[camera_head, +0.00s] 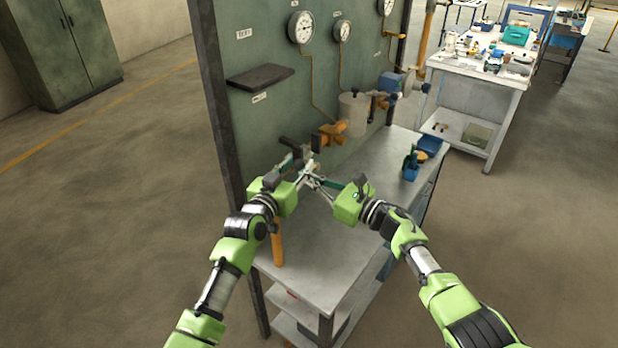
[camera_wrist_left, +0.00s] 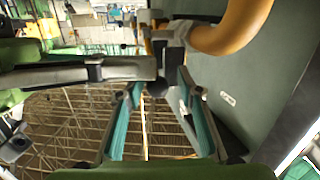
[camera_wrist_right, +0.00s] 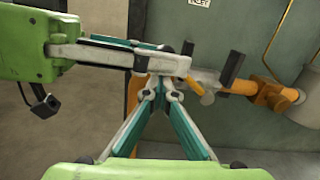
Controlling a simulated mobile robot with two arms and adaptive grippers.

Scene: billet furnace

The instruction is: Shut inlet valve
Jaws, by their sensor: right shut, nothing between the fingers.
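The crossing grippers hide part of the valve.
The green panel (camera_head: 237,75) carries gauges (camera_head: 301,27) and a dark shelf (camera_head: 260,76). An orange fitting (camera_head: 333,133) and a grey cylinder (camera_head: 354,112) lie to the right. A grey bench (camera_head: 345,235) is below, with a blue cup (camera_head: 411,173) at its right.

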